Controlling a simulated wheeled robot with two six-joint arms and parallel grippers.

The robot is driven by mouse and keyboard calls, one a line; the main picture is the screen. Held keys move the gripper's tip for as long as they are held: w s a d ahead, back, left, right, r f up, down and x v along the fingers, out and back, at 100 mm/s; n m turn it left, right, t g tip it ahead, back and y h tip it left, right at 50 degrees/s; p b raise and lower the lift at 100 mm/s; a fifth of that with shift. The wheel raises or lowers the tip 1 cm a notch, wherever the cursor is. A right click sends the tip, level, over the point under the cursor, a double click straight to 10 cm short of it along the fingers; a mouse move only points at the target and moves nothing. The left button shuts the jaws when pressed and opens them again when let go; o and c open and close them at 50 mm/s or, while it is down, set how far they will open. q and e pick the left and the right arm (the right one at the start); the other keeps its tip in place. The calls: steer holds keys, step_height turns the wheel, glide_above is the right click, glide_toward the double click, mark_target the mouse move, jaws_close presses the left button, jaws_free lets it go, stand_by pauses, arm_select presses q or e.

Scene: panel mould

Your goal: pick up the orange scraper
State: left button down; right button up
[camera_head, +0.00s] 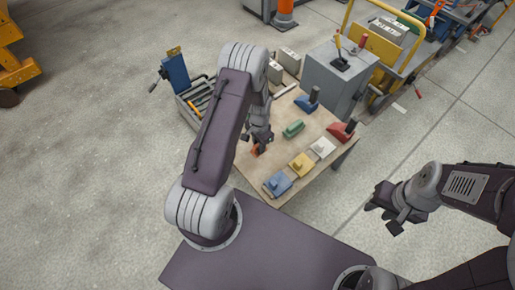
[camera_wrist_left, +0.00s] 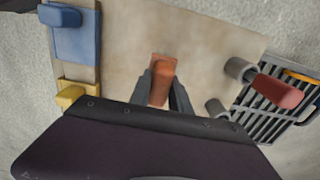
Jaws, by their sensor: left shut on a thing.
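The orange scraper (camera_wrist_left: 161,72) is between the two fingers of my left gripper (camera_wrist_left: 163,88) in the left wrist view. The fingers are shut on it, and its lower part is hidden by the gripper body. In the head view the orange scraper (camera_head: 256,150) shows as a small patch under my left gripper (camera_head: 260,140), over the near left part of the table. I cannot tell whether it touches the tabletop. My right gripper (camera_head: 384,208) hangs off the table at the right, over the floor; its finger gap is not clear.
A rack tray (camera_head: 196,100) is at the left. A grey cabinet (camera_head: 335,80) stands behind.

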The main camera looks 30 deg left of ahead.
arm_select(q)
steer(key=w+d+r+p, duration=0.2)
steer(key=w+d+r, duration=0.4)
steer(key=w, duration=0.3)
steer(key=shift+d+r+p, duration=0.15)
steer(key=shift+d+p, duration=0.1)
steer(key=shift+p, duration=0.05)
